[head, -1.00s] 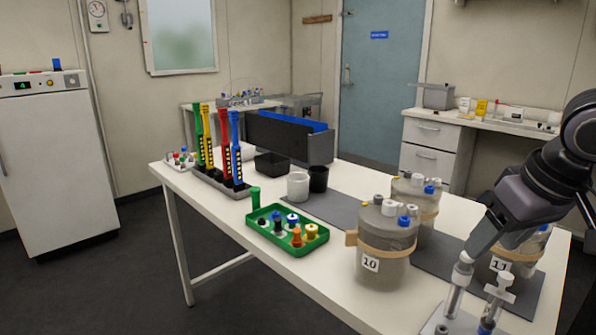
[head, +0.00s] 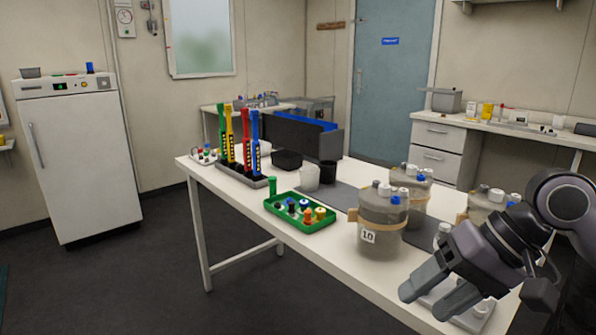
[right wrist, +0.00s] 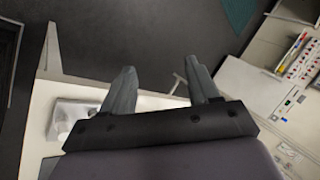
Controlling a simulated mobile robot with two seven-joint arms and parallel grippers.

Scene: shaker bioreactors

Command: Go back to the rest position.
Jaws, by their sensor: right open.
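My right gripper (head: 432,292) shows at the lower right of the head view, above the near right end of the white table (head: 245,205). It is open, and nothing shows between its fingers. In the right wrist view its two fingers (right wrist: 163,90) stand apart over the table's edge and the dark floor. A pale rack (head: 478,312) lies below and behind the gripper, partly hidden by it. My left gripper is not in view.
Bioreactor jar 10 (head: 381,222) stands left of my right gripper, with more jars behind. A green tray (head: 300,213) of coloured caps and a stand (head: 240,177) of coloured tools are farther left. Dark floor (head: 150,270) is clear left of the table.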

